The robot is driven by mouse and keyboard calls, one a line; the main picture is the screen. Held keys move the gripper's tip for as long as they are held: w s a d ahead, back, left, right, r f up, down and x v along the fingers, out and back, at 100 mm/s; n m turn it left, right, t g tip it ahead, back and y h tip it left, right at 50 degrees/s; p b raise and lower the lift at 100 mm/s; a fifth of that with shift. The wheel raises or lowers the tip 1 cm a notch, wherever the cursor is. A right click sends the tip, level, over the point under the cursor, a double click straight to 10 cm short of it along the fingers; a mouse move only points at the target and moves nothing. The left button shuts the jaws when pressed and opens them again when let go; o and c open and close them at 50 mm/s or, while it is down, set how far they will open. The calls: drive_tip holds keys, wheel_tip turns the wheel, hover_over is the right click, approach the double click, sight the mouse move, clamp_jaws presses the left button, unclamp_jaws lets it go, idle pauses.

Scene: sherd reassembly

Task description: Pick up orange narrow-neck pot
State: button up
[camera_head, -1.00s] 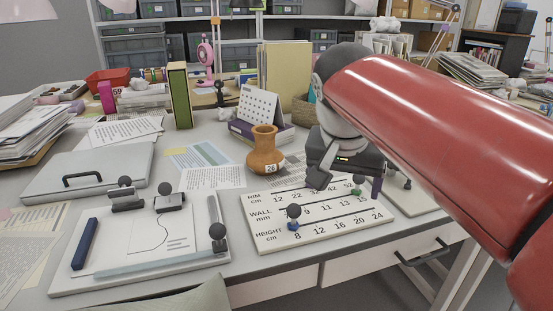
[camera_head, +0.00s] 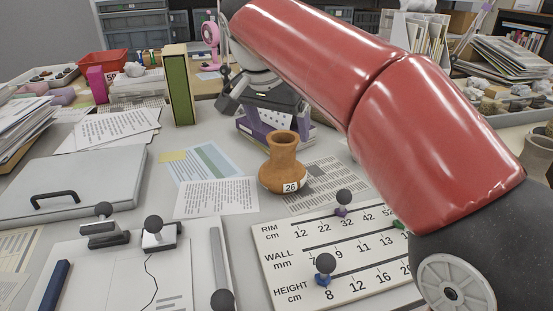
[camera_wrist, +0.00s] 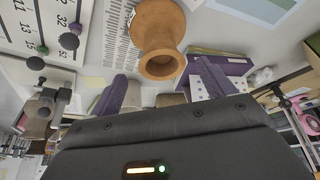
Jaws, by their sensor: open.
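The orange narrow-neck pot (camera_head: 284,172) stands upright on the table, with a white tag reading 26 on its front. In the wrist view the pot (camera_wrist: 158,32) is at the top centre, its round mouth facing the camera. My gripper (camera_head: 264,108) is behind and above the pot in the head view. In the wrist view my gripper (camera_wrist: 163,74) shows its two fingers apart, with the pot seen beyond the gap. Nothing is between the fingers, and the pot is not held.
A scale board (camera_head: 262,238) with knobbed sliders lies in front of the pot. Printed sheets (camera_head: 216,199) lie flat beside it. A purple box (camera_head: 243,127) stands behind, partly hidden by my gripper. A green binder (camera_head: 180,85) stands to the left.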

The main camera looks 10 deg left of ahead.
sight(282, 150)
drive_tip(key=x, duration=0.3)
drive_tip(key=b+x, duration=0.1)
drive_tip(key=x, duration=0.3)
drive_tip(key=shift+s+a+f, duration=0.1)
drive_tip(key=shift+f, duration=0.3)
drive_tip(key=shift+r, duration=0.1)
drive_tip(key=c, duration=1.4)
